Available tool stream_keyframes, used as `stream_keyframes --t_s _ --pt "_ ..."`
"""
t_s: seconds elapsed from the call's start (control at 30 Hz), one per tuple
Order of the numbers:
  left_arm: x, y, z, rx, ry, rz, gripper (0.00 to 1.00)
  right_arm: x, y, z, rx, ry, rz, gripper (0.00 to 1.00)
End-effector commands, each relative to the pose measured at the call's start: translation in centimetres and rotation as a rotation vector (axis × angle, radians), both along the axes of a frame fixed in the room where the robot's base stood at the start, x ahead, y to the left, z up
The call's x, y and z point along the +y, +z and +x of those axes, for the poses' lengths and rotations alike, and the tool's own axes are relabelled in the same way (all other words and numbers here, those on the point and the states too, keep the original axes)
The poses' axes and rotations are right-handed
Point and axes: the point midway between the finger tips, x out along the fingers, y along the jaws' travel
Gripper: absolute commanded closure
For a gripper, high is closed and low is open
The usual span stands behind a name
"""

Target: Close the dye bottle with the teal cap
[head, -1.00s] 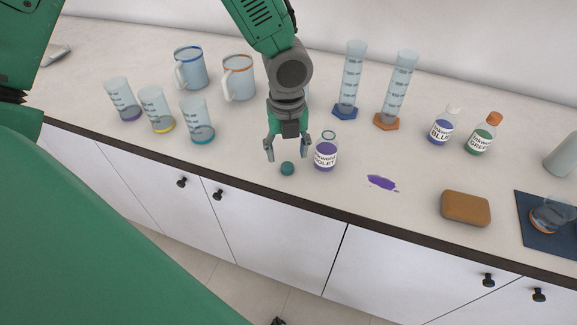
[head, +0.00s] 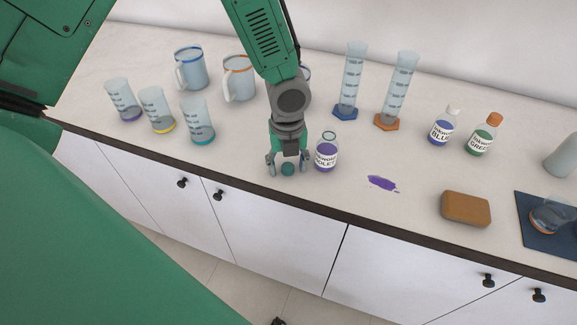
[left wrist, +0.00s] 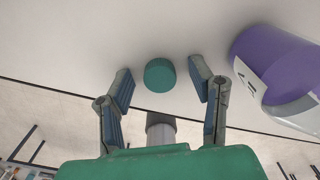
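The teal cap (head: 288,169) lies on the counter near its front edge. In the left wrist view the cap (left wrist: 160,75) sits between and just beyond the fingertips, with a gap on each side. My left gripper (head: 287,168) is open, pointing down over the cap; its two fingers also show in the left wrist view (left wrist: 160,82). The violet dye bottle (head: 326,156) stands upright and uncapped just right of the gripper; it also shows in the left wrist view (left wrist: 275,65). My right gripper is not in view; a green arm part of mine fills the left side.
A purple spill (head: 382,183) and a brown sponge (head: 466,208) lie to the right. Capped blue (head: 443,130) and green (head: 481,139) dye bottles and two tall cylinders (head: 351,80) stand behind. Beakers (head: 198,122) and jugs (head: 238,78) stand left. The counter's front edge (head: 330,208) is close.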

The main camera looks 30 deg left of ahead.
Motion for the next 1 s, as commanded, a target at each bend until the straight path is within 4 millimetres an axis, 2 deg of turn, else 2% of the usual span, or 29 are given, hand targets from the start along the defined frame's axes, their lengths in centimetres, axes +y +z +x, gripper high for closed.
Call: stream_keyframes --t_s 0.03,0.1,0.43,0.53,0.9,1.0 --pt "0.0 0.0 0.0 0.0 0.0 0.0 0.66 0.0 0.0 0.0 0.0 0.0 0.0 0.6" --pt "0.0 0.0 0.0 0.0 0.0 0.0 0.83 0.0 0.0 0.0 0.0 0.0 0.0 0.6" --pt "0.0 0.1 0.0 0.0 0.0 0.0 0.83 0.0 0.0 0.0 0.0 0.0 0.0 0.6" --pt "0.0 0.7 0.1 -0.003 0.001 -0.001 0.83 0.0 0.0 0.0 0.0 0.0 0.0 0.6" --pt "0.0 7.6 0.1 -0.003 0.001 -0.001 0.83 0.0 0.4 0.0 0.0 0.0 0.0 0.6" --pt "0.0 9.0 0.1 -0.001 0.002 -0.001 0.83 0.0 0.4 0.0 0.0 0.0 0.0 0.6"
